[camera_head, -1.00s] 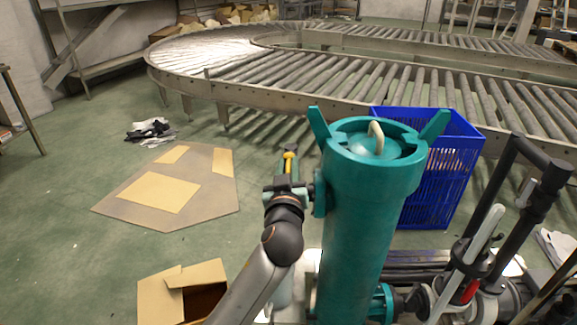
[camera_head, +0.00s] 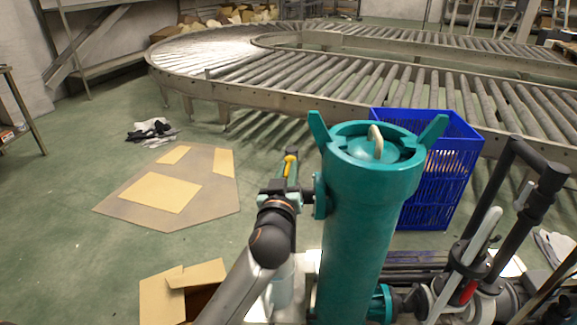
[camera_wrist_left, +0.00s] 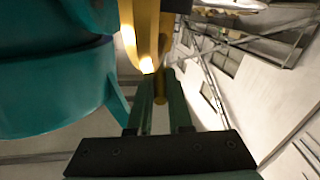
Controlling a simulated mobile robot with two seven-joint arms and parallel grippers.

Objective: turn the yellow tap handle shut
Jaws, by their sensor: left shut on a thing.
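The yellow tap handle (camera_head: 290,166) is a small yellow strip beside the upper left side of the tall teal cylinder (camera_head: 362,230). In the left wrist view the handle (camera_wrist_left: 146,30) is a yellow bar that comes down from the top, close to the teal body (camera_wrist_left: 55,85). My left gripper (camera_head: 291,160) is shut on the handle, with its dark green fingers (camera_wrist_left: 160,80) on either side of the handle's lower end. The handle's joint with the valve is hidden from the head. My right gripper is not in view.
A blue crate (camera_head: 440,170) stands right behind the cylinder. Black and white pipes (camera_head: 485,255) crowd the lower right. A roller conveyor (camera_head: 350,80) runs across the back.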

